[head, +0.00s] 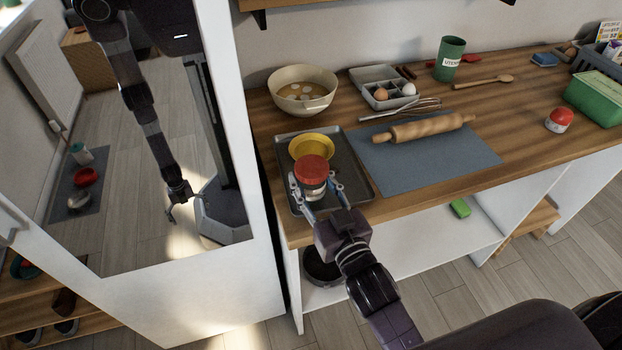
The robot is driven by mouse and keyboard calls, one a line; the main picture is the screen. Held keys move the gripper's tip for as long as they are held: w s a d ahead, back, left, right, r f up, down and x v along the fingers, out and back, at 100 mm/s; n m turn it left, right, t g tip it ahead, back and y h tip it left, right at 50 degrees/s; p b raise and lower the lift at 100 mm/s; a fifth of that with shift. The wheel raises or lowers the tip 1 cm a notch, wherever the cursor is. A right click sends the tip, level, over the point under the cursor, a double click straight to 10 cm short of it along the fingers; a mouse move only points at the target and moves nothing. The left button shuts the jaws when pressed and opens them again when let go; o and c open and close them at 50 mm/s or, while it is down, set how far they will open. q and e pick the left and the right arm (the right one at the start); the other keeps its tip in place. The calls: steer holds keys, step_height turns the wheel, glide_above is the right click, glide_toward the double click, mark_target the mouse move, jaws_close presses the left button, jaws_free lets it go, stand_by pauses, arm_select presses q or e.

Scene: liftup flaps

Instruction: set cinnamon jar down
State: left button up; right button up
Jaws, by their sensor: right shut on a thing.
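The cinnamon jar (313,172), with a red-brown lid, clear sides and a pale label, is in my right gripper (318,187). The fingers are shut on it from both sides. The jar is upright over the front part of the grey metal tray (357,178), just in front of a yellow bowl (309,143) that it partly overlaps in the view. I cannot tell whether its base touches the tray, as the gripper partly hides it. My left gripper is not directly in view; a dark arm shows only as a reflection in the mirror (110,220).
A blue-grey mat (440,168) with a rolling pin (425,128) lies right of the tray. A cream bowl (303,78), egg box (367,76) and green cup (450,58) stand behind. A red-lidded jar (559,121) and green box (592,100) stand at right. The front right counter is clear.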

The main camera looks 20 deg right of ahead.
steer(key=shift+f, duration=0.15)
steer(key=o, duration=1.2)
steer(key=shift+r, duration=0.25)
steer(key=shift+s+f, duration=0.15)
steer(key=shift+s, duration=0.2)
steer(key=shift+s+d+b, duration=0.2)
steer(key=shift+s+b, duration=0.15)
steer(key=shift+s, duration=1.55)
steer(key=shift+s+d+b, duration=0.25)
steer(key=shift+s+b, duration=0.05)
steer(key=shift+s, duration=1.55)
steer(key=shift+s+d+b, duration=0.2)
steer(key=shift+s+b, duration=0.15)
steer(key=shift+s, duration=1.55)
